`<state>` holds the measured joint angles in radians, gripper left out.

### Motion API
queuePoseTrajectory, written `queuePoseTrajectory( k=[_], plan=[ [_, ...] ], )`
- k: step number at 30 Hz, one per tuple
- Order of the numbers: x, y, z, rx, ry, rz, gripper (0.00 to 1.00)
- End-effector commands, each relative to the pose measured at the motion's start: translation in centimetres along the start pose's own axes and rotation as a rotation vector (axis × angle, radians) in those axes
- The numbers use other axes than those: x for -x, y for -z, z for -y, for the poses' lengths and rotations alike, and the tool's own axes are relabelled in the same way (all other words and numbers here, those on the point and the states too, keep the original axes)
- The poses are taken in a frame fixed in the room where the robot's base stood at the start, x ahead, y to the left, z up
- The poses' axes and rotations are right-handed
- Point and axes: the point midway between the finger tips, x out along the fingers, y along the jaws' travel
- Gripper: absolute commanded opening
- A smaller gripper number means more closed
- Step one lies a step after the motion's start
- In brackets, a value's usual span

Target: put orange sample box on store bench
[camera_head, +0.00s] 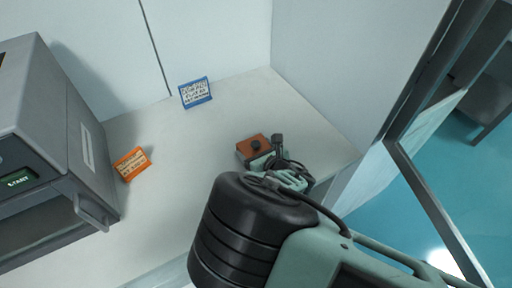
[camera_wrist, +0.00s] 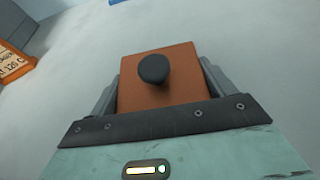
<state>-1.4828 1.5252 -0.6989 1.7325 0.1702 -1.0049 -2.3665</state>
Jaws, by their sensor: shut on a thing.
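The orange sample box (camera_head: 250,147) is a small orange-brown box with a round black knob on its lid. In the head view it is over the right part of the white bench (camera_head: 190,150), close to its top. I cannot tell whether it touches the surface. My gripper (camera_head: 268,157) has its fingers on both sides of the box. In the wrist view the box (camera_wrist: 160,85) sits between the two grey fingers of my gripper (camera_wrist: 159,90), knob facing the camera. My arm hides part of the box in the head view.
A grey machine (camera_head: 50,150) with a START display and a handle stands at the left. An orange label card (camera_head: 132,163) and a blue label card (camera_head: 195,92) stand on the bench. Walls close the back and right. The bench middle is clear.

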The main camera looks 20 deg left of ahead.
Motion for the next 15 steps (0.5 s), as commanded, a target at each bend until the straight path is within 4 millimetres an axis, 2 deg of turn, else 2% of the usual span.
queuePoseTrajectory(
  k=[7,8,9,10,15],
  plan=[
    [-0.13,0.2,0.0,0.0,0.0,0.002,0.49],
    [-0.11,0.28,0.01,0.0,0.0,0.0,0.84],
    [-0.07,0.18,0.01,0.0,0.0,0.0,0.96],
    [-0.06,0.18,0.01,0.0,0.0,-0.001,1.0],
    [-0.06,0.17,0.02,0.0,0.0,-0.001,1.0]
  ],
)
